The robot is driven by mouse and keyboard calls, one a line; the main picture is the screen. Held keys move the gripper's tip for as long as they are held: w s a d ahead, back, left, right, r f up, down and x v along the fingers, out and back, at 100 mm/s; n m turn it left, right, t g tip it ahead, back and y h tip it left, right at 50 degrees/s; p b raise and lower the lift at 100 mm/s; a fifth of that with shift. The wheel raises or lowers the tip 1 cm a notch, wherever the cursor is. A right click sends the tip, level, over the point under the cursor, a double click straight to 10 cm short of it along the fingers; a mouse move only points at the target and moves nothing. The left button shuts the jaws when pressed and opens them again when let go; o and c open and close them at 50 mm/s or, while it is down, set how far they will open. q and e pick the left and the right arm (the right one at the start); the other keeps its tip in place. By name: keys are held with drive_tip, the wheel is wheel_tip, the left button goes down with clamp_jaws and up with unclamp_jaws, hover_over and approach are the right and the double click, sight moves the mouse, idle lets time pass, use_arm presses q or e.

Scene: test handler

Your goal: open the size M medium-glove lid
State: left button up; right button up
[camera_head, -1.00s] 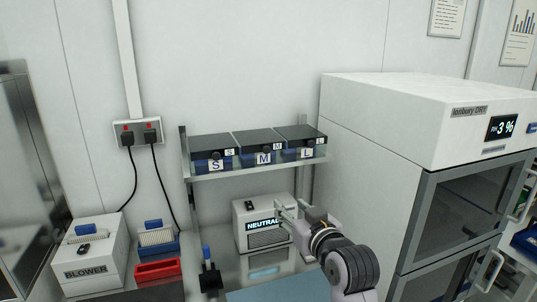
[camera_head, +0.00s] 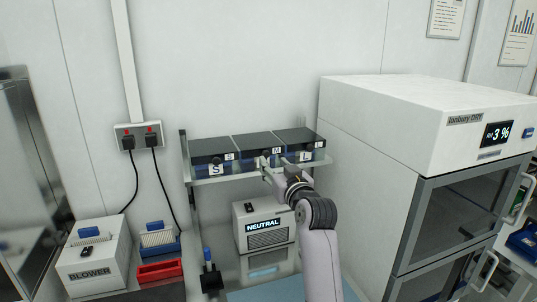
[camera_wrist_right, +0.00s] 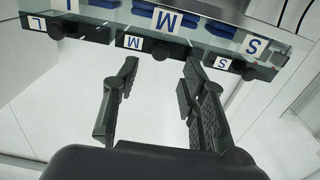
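The M glove box sits between the S and L boxes on the shelf, its dark lid (camera_head: 256,145) lying closed. A small M tag and a round black knob (camera_wrist_right: 160,49) on the lid's front edge show in the right wrist view, which looks upside down. My right gripper (camera_head: 268,167) is in front of the M box, partly hiding its front and large M label. In the right wrist view the two fingers of this gripper (camera_wrist_right: 160,78) are apart with nothing between them, and the knob lies just past the tips. My left gripper is not in view.
The S box (camera_head: 212,150) and L box (camera_head: 299,140) stand close on either side. The shelf (camera_head: 225,177) edge runs below, with a neutral unit (camera_head: 263,225) under it. A white dry cabinet (camera_head: 365,165) stands at the right. The wall above the boxes is clear.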

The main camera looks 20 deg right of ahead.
sight(267, 156)
drive_tip(key=shift+w+a+p, duration=0.1)
drive_tip(key=shift+w+p, duration=0.55)
drive_tip(key=shift+w, duration=2.15)
clamp_jaws()
